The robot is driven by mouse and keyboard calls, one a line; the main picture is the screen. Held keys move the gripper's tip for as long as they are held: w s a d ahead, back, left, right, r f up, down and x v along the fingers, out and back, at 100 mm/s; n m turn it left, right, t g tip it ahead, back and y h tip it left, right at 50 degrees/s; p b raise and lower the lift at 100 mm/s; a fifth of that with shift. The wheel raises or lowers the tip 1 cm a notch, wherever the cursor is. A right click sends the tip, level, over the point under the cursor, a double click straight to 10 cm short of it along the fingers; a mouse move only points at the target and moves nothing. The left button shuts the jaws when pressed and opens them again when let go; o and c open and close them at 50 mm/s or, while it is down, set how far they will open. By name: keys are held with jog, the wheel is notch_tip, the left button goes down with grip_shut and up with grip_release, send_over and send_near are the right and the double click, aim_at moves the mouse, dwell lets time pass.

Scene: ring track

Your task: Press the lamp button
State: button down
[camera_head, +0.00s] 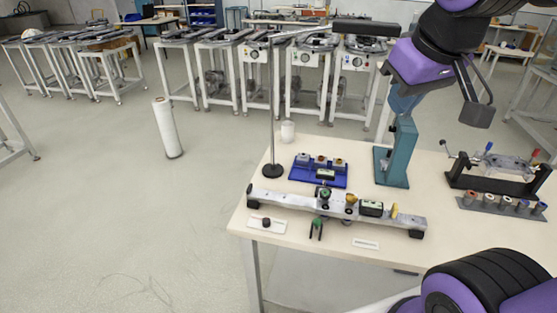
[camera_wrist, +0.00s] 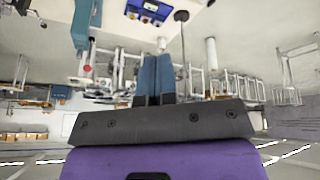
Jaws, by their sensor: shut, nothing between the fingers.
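A standing lamp with a thin pole (camera_head: 272,110), a round black base (camera_head: 272,171) and a long dark head (camera_head: 366,27) stands at the table's back left. A small white plate with a black button-like knob (camera_head: 266,223) lies at the table's front left corner; I cannot tell for certain that it is the lamp button. My gripper (camera_head: 402,108) is above the back of the table, near the top of a teal stand, well to the right of the plate. Its blue fingers (camera_wrist: 155,62) are together and empty in the wrist view. The lamp base (camera_wrist: 181,16) shows there too.
The teal stand (camera_head: 396,160) rises in the table's middle. A blue tray (camera_head: 318,174) and a grey rail (camera_head: 385,217) with small parts lie left of and before it. A black fixture (camera_head: 500,186) stands right. A white label plate (camera_head: 365,244) lies in front.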

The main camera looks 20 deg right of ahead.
jog(key=w+a+f+n+g+y, duration=0.1)
jog(key=w+f+n, duration=0.35)
jog(key=w, duration=0.85)
jog(key=w+a+f+n+g, duration=0.1)
jog(key=w+f+n, duration=0.35)
jog(key=w, duration=0.85)
jog(key=w+d+f+n+y, duration=0.1)
jog(key=w+f+y, duration=0.2)
jog(key=w+f, duration=0.8)
jog(key=w+d+f+t+y, duration=0.1)
jog(key=w+f+y, duration=0.3)
jog(key=w+f, duration=0.7)
notch_tip(320, 180, down, 5)
jog(key=shift+w+d+r+n+t, duration=0.15)
jog(key=shift+d+n+t, duration=0.2)
jog(key=shift+d, duration=0.35)
send_over(279, 165)
jog(key=f, duration=0.6)
jog(key=shift+s+d+f, duration=0.25)
jog(key=shift+s, duration=0.1)
jog(key=f, duration=0.3)
jog(key=shift+w+a+f, duration=0.15)
jog(key=shift+a, duration=0.05)
jog(key=shift+f, duration=0.7)
